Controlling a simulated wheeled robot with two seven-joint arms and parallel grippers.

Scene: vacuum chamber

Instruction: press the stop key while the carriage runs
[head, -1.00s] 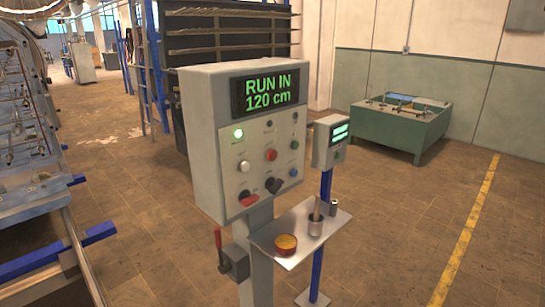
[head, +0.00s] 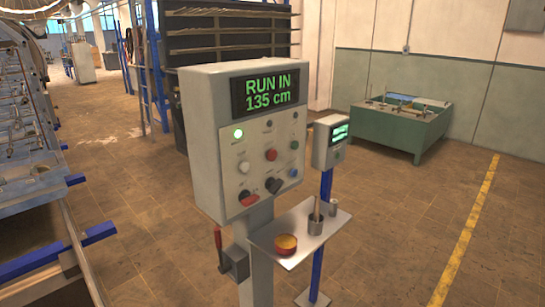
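A grey control box (head: 205,150) stands on a post in the middle of the head view. Its display (head: 265,92) reads "RUN IN 135 cm" in green. A green lamp (head: 238,134) is lit below it. The panel carries a red button (head: 271,155), a white button (head: 243,167), a green button (head: 294,145), a blue button (head: 293,172), a black knob (head: 274,186) and a red-and-black control (head: 249,199). The labels are too small to read, so I cannot tell which is the stop key. The carriage (head: 35,178) is at the left edge. Neither gripper shows.
A shelf (head: 335,222) beside the post holds a red-and-yellow round item (head: 286,244) and a metal cup (head: 315,224). A red-handled lever box (head: 235,263) is on the post. A smaller display box (head: 330,143) stands behind.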

